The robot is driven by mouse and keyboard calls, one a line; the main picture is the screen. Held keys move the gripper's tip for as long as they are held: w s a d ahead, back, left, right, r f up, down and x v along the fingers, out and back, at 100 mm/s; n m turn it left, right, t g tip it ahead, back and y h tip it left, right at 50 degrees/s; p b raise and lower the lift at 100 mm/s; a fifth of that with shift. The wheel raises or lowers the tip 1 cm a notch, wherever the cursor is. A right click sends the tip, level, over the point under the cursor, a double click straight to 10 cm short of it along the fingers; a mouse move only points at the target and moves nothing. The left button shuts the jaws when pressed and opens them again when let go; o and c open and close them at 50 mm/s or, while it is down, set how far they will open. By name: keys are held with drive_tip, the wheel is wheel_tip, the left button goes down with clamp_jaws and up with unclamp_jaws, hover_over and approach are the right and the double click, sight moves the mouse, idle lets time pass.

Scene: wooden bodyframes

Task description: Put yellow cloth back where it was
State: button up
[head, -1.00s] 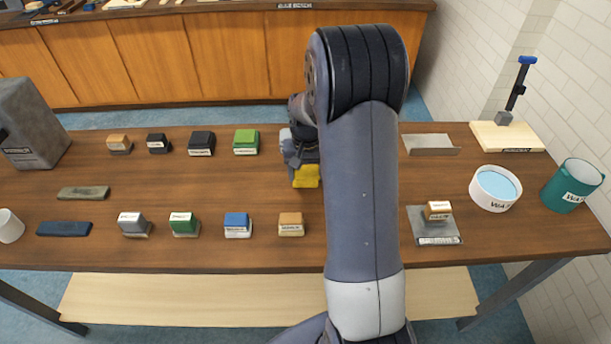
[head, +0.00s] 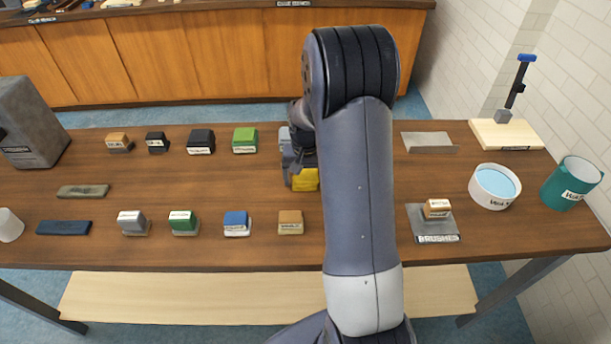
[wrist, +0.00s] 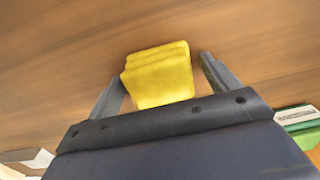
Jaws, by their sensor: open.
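The yellow cloth (head: 307,181) is a folded block at the middle of the wooden table, partly hidden by my arm in the head view. In the wrist view the cloth (wrist: 160,73) shows between the two fingers of my gripper (wrist: 163,72). My gripper is open, with one finger on each side of the cloth. A small gap shows on the right side; the left finger is close to the cloth's edge. I cannot tell whether the cloth rests on the table or whether the left finger touches it.
A green block (head: 245,141) and a black block (head: 201,142) stand to the left at the back. A tan block (head: 291,223) stands in front. A metal plate with a brush (head: 437,208), a water bowl (head: 495,187) and a teal cup (head: 572,185) are at the right.

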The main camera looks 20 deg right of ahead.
sight(305, 176)
wheel_tip(305, 176, up, 12)
drive_tip(key=shift+r+b, duration=0.15)
drive_tip(key=shift+b, duration=0.3)
wheel_tip(305, 176, down, 12)
drive_tip(key=shift+f+p, duration=0.1)
drive_tip(key=shift+p, duration=0.55)
drive_tip(key=shift+r, duration=1.1)
